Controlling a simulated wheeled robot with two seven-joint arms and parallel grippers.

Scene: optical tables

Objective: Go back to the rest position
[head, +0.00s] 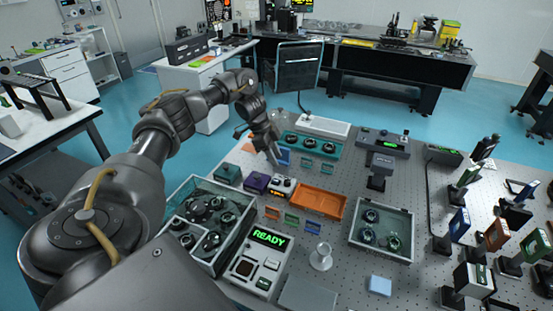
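My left arm comes in from the left and reaches over the near optical table (335,265). My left gripper (259,147) hangs above the back left part of this table, with its fingers pointing down. Its fingers look spread apart, and I see nothing held between them. A blue item (283,157) lies close beside or below the fingertips; I cannot tell whether they touch. My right gripper is not in view.
A clear-walled bin (186,257) with round parts and a device reading READY (268,238) stand near my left arm. Mounted optics (459,228) crowd the right side.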

